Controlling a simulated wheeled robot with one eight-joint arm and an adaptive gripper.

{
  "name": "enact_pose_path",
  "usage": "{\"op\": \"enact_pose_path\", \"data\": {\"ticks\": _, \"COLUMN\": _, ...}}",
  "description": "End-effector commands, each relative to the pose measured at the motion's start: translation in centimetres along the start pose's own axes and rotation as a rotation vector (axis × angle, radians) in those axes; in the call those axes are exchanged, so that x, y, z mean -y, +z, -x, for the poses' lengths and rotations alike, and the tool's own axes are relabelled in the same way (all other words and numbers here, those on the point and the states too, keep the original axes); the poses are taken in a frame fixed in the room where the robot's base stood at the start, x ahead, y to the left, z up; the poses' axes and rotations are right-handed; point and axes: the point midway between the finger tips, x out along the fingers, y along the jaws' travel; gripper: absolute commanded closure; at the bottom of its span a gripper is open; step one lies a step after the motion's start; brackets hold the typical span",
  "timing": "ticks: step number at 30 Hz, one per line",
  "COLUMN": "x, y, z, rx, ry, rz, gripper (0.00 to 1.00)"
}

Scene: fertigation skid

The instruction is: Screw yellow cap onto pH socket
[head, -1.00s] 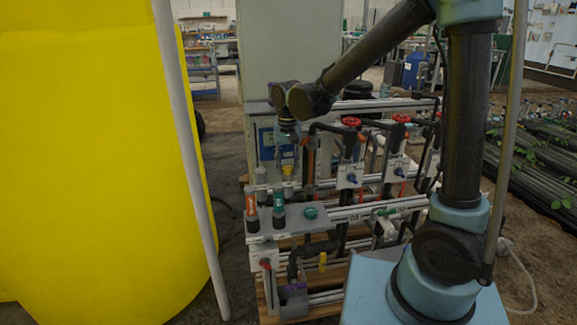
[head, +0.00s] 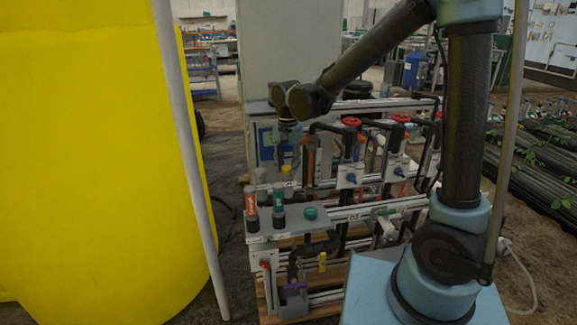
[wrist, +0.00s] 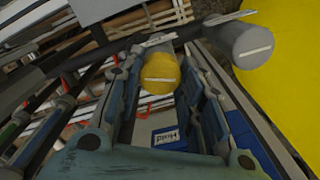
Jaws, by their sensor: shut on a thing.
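The yellow cap (wrist: 160,75) sits between the two fingers of my gripper (wrist: 163,58) in the wrist view, with a pale bar mark across its end. My gripper is shut on it. In the head view, the yellow cap (head: 287,169) shows small below my gripper (head: 287,156), beside a grey cap. The pH socket is hidden beneath the yellow cap or too small to make out. I cannot tell whether the cap's thread is engaged.
A grey cap (wrist: 248,44) stands close to the right finger. A blue-and-white panel (wrist: 172,137) lies behind the fingers. Orange-marked (head: 251,212) and green-marked (head: 279,210) cylinders stand on the grey front shelf. A large yellow tank (head: 95,160) fills the left.

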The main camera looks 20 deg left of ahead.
Motion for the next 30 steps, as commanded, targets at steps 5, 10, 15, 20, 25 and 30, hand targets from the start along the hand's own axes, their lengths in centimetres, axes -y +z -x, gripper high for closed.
{"op": "enact_pose_path", "data": {"ticks": 5, "x": -0.04, "y": 0.03, "z": -0.01, "rx": -0.001, "ry": 0.000, "rz": -0.129, "gripper": 0.94}}
{"op": "enact_pose_path", "data": {"ticks": 10, "x": -0.04, "y": 0.04, "z": -0.01, "rx": -0.001, "ry": 0.000, "rz": -0.157, "gripper": 0.94}}
{"op": "enact_pose_path", "data": {"ticks": 15, "x": -0.04, "y": 0.04, "z": -0.01, "rx": -0.001, "ry": 0.001, "rz": -0.157, "gripper": 0.94}}
{"op": "enact_pose_path", "data": {"ticks": 20, "x": -0.04, "y": 0.05, "z": -0.01, "rx": -0.002, "ry": 0.000, "rz": -0.238, "gripper": 0.94}}
{"op": "enact_pose_path", "data": {"ticks": 25, "x": -0.04, "y": 0.05, "z": -0.01, "rx": -0.003, "ry": 0.000, "rz": -0.373, "gripper": 0.94}}
{"op": "enact_pose_path", "data": {"ticks": 30, "x": -0.04, "y": 0.06, "z": -0.01, "rx": -0.003, "ry": 0.000, "rz": -0.417, "gripper": 0.94}}
